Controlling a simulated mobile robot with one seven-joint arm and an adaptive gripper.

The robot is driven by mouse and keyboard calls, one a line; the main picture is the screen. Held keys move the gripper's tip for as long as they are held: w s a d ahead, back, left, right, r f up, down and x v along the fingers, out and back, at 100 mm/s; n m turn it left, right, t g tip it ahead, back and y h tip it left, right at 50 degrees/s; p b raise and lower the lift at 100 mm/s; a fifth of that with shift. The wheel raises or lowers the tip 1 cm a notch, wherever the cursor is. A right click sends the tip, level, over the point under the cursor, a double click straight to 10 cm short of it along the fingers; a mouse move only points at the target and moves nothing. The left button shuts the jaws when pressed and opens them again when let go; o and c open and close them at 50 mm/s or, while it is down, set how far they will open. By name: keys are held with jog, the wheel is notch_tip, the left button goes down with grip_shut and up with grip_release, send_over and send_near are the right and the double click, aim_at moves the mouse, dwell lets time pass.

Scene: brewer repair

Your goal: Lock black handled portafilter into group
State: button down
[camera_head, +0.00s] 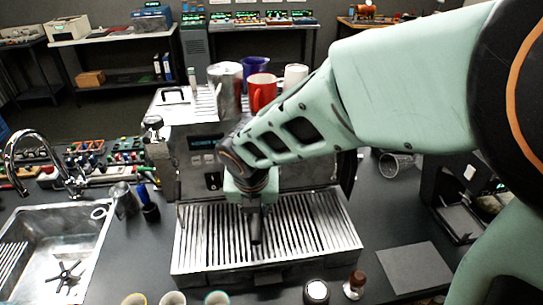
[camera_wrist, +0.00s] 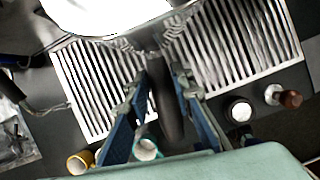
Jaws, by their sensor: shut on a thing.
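The espresso machine (camera_head: 205,140) stands in the middle of the counter in the head view. My gripper (camera_head: 250,190) is in front of it, above the slatted drip tray (camera_head: 320,225). The portafilter's black handle (camera_head: 255,230) sticks out below my gripper toward the camera. In the wrist view my gripper (camera_wrist: 159,84) has its two blue fingers on either side of the black handle (camera_wrist: 170,115), shut on it. The metal end of the portafilter is beneath a bright round part (camera_wrist: 105,15) at the top edge. My arm hides the group in the head view, so I cannot tell how they meet.
Cups (camera_head: 217,298) and a tamper (camera_head: 354,286) stand along the front of the drip tray. A sink (camera_head: 60,245) is at left, a grey mat (camera_head: 400,268) at right. A pitcher (camera_head: 225,90) and a red mug (camera_head: 262,92) sit on the machine.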

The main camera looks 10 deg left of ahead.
jog(key=shift+w+d+r+n+y, duration=0.1)
jog(key=shift+w+d+n+y, duration=0.1)
jog(key=shift+d+n, duration=0.25)
jog(key=shift+w+d+n+y, duration=0.1)
jog(key=shift+d+n+y, duration=0.15)
jog(key=shift+n, duration=0.3)
jog(key=c, duration=1.6)
grip_release()
jog(key=shift+s, duration=0.1)
jog(key=shift+d, duration=0.1)
jog(key=a+v, duration=0.1)
jog(key=v, duration=0.7)
jog(key=shift+d, duration=0.4)
jog(key=shift+r, duration=0.1)
